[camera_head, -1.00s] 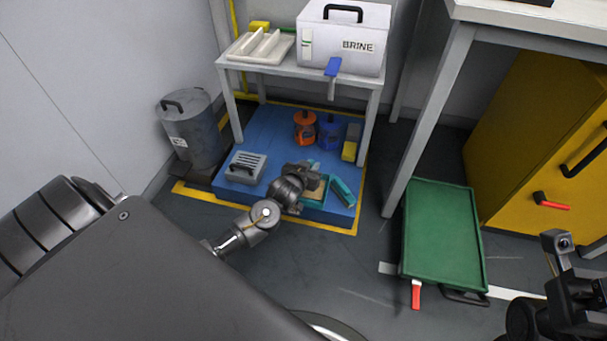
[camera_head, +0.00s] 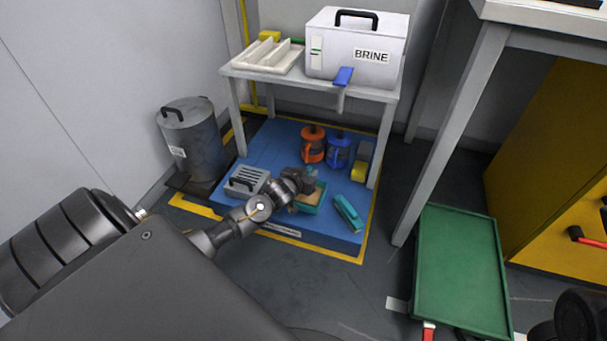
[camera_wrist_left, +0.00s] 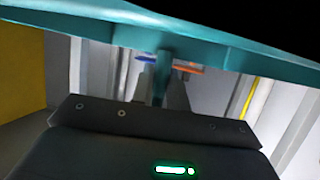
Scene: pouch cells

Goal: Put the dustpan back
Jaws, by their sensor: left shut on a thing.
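The teal dustpan (camera_head: 316,199) is in the head view, partly hidden behind my left gripper (camera_head: 304,184), with a tan patch showing beside the jaws. It appears over the front part of the blue platform (camera_head: 228,201); I cannot tell whether it touches it. In the left wrist view the dustpan (camera_wrist_left: 225,52) spans the top, and its narrow upright part runs down between the fingers (camera_wrist_left: 160,90). My left gripper is shut on it. My right gripper is not visible; only a dark part of my right arm shows at the lower right.
A teal brush-like item (camera_head: 348,213) lies right of the dustpan. A grey vented box (camera_head: 250,180), orange lantern (camera_head: 312,146) and blue lantern (camera_head: 339,150) stand on the platform. A grey table (camera_head: 310,84) stands over its back. A green cart (camera_head: 460,270) is at right.

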